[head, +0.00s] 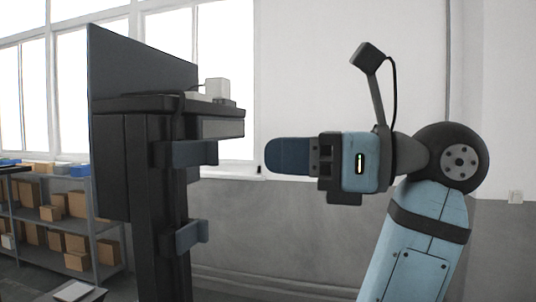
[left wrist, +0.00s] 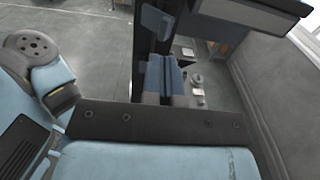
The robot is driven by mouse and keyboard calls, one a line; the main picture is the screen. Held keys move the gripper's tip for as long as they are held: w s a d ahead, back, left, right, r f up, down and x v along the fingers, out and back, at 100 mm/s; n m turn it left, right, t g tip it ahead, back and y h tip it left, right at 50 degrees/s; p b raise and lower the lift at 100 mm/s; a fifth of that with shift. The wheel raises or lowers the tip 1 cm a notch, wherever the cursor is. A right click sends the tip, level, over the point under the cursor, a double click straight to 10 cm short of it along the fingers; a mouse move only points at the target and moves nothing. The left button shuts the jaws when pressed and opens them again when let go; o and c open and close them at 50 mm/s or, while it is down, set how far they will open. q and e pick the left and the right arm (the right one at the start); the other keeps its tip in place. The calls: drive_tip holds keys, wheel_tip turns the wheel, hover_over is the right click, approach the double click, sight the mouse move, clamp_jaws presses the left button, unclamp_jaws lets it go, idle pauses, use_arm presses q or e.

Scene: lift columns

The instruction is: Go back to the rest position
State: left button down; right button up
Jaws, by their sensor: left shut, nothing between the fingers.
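My left gripper (head: 286,156) is raised in the middle of the head view, with its dark blue fingers pointing left. The fingers are shut together with nothing between them. In the left wrist view the closed fingers (left wrist: 164,76) show beyond the wrist housing. The gripper is apart from the dark column to its left in the head view. My right gripper is in neither view.
A dark lift column (head: 150,200) with a monitor (head: 140,65), a small shelf and blue-grey brackets (head: 190,153) stands left of the gripper. Shelving with boxes (head: 65,215) is at the far left. A grey wall (head: 270,225) is behind.

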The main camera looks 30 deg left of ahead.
use_arm(q)
drive_tip(key=shift+d+f, duration=0.1)
drive_tip(key=shift+d, duration=0.25)
drive_tip(key=shift+w, duration=0.1)
